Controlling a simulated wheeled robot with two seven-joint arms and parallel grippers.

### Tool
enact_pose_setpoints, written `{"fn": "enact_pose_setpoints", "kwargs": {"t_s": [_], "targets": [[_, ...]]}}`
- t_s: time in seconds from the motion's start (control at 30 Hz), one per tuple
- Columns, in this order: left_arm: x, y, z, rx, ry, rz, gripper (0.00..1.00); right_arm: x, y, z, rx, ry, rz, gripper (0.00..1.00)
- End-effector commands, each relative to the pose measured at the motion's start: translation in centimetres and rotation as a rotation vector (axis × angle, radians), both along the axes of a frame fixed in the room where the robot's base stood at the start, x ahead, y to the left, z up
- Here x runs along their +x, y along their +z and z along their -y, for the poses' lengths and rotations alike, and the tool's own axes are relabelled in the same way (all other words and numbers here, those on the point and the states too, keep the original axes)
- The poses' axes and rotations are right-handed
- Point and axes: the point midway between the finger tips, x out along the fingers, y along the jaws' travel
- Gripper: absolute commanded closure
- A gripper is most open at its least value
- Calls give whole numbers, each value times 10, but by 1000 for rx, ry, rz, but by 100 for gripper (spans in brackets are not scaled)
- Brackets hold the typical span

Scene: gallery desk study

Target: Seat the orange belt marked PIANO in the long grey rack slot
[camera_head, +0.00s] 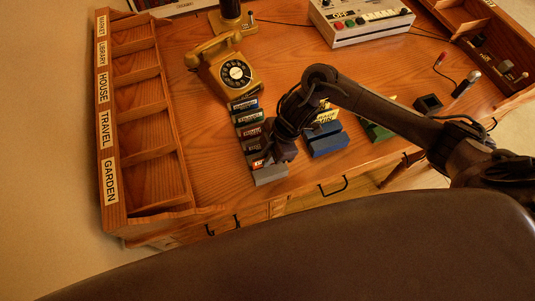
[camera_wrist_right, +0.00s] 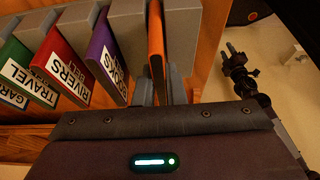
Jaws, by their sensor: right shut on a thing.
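My right gripper (camera_head: 280,152) is over the near end of the long grey rack (camera_head: 270,175), which stands on the desk's left half. In the right wrist view, my right gripper (camera_wrist_right: 159,90) is shut on the orange belt (camera_wrist_right: 156,48). The belt stands upright, edge-on, between grey rack walls at the end of the row. Its marking is not readable from here, and I cannot tell whether its bottom touches the slot floor. Beside it in the rack are a purple belt (camera_wrist_right: 103,55), a red belt (camera_wrist_right: 68,68) and a green belt (camera_wrist_right: 18,65). My left gripper is not in view.
A yellow telephone (camera_head: 224,70) stands behind the rack. A blue block (camera_head: 325,142) and a green one (camera_head: 377,132) lie to its right. A wooden shelf (camera_head: 108,120) with labelled compartments lines the left side. A white switch box (camera_head: 360,25) is at the back.

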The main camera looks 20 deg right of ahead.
Motion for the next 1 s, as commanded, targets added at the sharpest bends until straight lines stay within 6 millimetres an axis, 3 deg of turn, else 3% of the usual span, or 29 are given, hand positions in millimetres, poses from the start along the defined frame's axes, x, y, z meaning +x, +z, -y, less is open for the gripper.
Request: {"fn": "enact_pose_setpoints", "kwargs": {"t_s": [0.2, 0.23, 0.37, 0.77, 1.0], "targets": [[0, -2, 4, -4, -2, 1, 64, 0, -4, 0, 0, 0, 0, 100], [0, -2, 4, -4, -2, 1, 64, 0, -3, 0, 0, 0, 0, 86], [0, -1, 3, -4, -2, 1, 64, 0, -3, 0, 0, 0, 0, 69], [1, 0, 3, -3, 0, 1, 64, 1, 5, 2, 0, 1, 3, 68], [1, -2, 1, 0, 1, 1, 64, 2, 47, 20, -1, 1, 6, 68]]}}
